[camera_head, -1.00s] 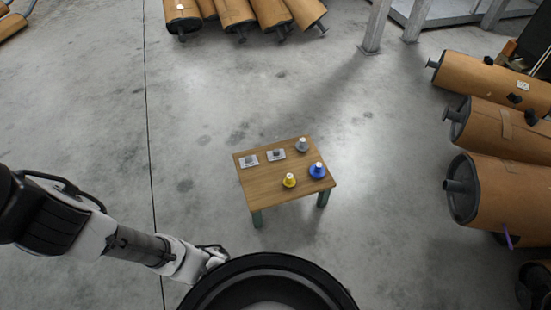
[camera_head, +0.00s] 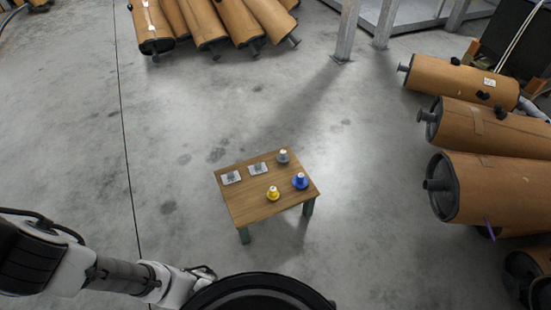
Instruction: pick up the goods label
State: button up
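A small wooden table (camera_head: 245,205) with green legs stands on the floor ahead. Two small white cards lie near its far left edge, a left card (camera_head: 231,178) and a right card (camera_head: 258,168), each with a small grey piece on it. They look like labels, but I cannot read any print or tell which is the goods label. My gripper (camera_head: 204,272) is at the bottom of the view, left of and nearer than the table, apart from it. It is small and partly hidden by my dark round body part, so its fingers are unclear.
On the table also stand a grey cone-shaped piece (camera_head: 283,157), a blue one (camera_head: 300,181) and a yellow one (camera_head: 273,193). Brown mufflers lie at the right (camera_head: 490,190) and the back (camera_head: 205,25). Metal posts (camera_head: 345,30) stand behind. The floor around the table is clear.

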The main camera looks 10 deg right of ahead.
aim_at(259, 168)
jog(key=z, duration=2.9)
jog(key=u, duration=2.7)
jog(key=i+l+u, duration=0.25)
jog(key=i+l, duration=0.15)
jog(key=i, duration=0.15)
jog(key=i+l+u, duration=0.3)
jog(key=i+l, duration=0.2)
